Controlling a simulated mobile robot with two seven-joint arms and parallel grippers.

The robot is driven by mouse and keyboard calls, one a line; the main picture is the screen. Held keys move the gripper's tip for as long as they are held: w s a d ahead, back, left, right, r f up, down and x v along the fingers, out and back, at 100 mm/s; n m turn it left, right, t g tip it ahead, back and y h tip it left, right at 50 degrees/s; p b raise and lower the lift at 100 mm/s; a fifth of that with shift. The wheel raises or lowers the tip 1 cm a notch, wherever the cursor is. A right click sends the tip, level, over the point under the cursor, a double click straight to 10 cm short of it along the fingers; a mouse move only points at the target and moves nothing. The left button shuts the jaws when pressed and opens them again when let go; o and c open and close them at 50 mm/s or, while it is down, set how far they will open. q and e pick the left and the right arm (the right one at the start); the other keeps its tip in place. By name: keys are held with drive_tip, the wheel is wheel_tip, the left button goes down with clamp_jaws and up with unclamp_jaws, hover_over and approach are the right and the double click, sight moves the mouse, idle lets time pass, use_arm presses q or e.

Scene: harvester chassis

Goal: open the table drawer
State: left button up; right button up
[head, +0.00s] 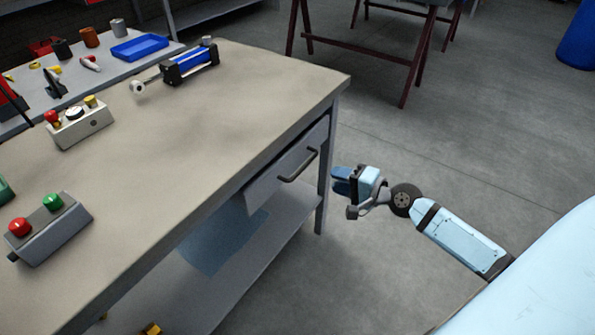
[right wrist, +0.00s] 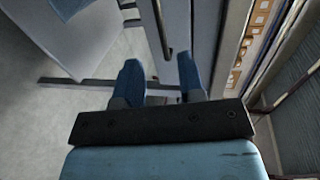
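The table (head: 215,120) has a grey drawer (head: 268,180) under its top near the right corner. The drawer looks shut, with a dark bar handle (head: 299,166) on its front. My right gripper (head: 340,180) is in front of the table, to the right of the handle and apart from it in the head view. In the right wrist view, its two blue fingers (right wrist: 159,75) are spread with nothing held between them. A dark, narrow bar lies beyond the fingertips there; I cannot tell whether it is the handle. My left gripper is not in view.
On the table are a blue cylinder device (head: 190,63), a button box (head: 47,228) with red and green buttons, and another control box (head: 82,122). A lower shelf (head: 285,222) lies under the drawer. The floor (head: 440,130) around my right gripper is clear.

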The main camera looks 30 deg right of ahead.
sight(302, 167)
drive_tip(key=b+x, duration=0.1)
drive_tip(key=x, duration=1)
drive_tip(key=shift+w+a, duration=0.15)
drive_tip(key=shift+w, duration=0.1)
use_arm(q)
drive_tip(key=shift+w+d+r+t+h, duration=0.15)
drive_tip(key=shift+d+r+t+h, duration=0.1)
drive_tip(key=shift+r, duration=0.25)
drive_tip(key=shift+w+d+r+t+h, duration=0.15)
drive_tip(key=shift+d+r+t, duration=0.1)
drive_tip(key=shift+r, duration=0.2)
use_arm(e)
drive_tip(key=shift+c, duration=0.2)
clamp_jaws()
